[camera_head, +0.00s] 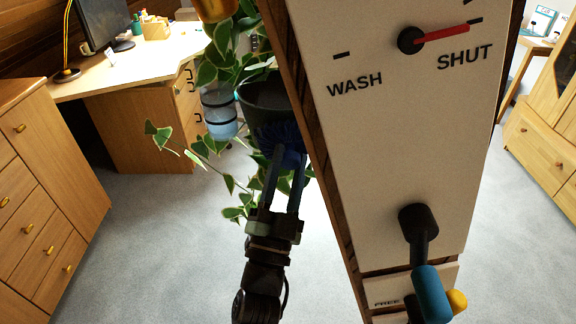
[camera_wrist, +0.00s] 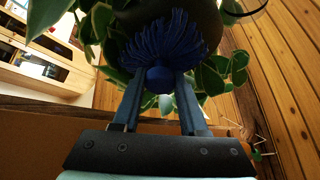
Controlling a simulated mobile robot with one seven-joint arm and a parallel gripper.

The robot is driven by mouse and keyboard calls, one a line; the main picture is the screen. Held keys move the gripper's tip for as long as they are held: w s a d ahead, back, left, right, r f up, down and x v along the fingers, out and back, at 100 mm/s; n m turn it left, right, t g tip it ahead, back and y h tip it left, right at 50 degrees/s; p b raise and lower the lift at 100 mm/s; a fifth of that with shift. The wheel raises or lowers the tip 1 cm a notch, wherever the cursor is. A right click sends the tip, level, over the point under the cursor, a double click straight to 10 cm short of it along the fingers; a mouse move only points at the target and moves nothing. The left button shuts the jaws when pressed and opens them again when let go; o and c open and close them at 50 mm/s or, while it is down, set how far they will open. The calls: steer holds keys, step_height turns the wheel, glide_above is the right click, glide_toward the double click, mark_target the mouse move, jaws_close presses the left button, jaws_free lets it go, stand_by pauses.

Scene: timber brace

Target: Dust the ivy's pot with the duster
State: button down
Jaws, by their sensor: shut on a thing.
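The ivy (camera_head: 235,65) has variegated green leaves that trail down from a dark pot (camera_head: 262,97) left of a tall white panel. The pot also shows at the top of the wrist view (camera_wrist: 195,18), with leaves around it. My gripper (camera_head: 284,160) is below the pot, pointing up at it. It is shut on the duster (camera_wrist: 168,48), which has a fan of dark blue bristles and a round blue base between the fingers. The bristles overlap the pot's lower side in both views and seem to touch it. The pot's right side is hidden behind the panel.
The white panel (camera_head: 400,130) with a red pointer at SHUT and a blue-handled lever (camera_head: 430,290) stands close on the right. A clear blue bottle (camera_head: 219,112) hangs beside the pot. A desk (camera_head: 140,65) and drawers (camera_head: 40,210) stand left; carpet between is free.

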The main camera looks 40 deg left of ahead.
steer(key=shift+w+a+f+b, duration=0.1)
steer(key=shift+a+f+b, duration=0.05)
steer(key=shift+f, duration=0.3)
steer(key=shift+w+a+f+b, duration=0.1)
steer(key=shift+f+b, duration=0.05)
steer(key=shift+f, duration=0.3)
steer(key=shift+s+d+f+b, duration=0.2)
steer(key=shift+s+d+b, duration=0.15)
steer(key=shift+s+d, duration=0.35)
steer(key=shift+s+d+f+b, duration=0.15)
steer(key=shift+s+d+b, duration=0.25)
steer(key=shift+s, duration=0.45)
steer(key=shift+s+d+f+b, duration=0.2)
steer(key=shift+s+d+b, duration=0.05)
steer(key=shift+s+d, duration=0.45)
steer(key=shift+s+f, duration=0.1)
steer(key=shift+s+d+f+b, duration=0.2)
steer(key=shift+s+d+b, duration=0.4)
steer(key=shift+s+d, duration=0.4)
steer(key=shift+s+a+f, duration=0.1)
steer(key=shift+s, duration=0.05)
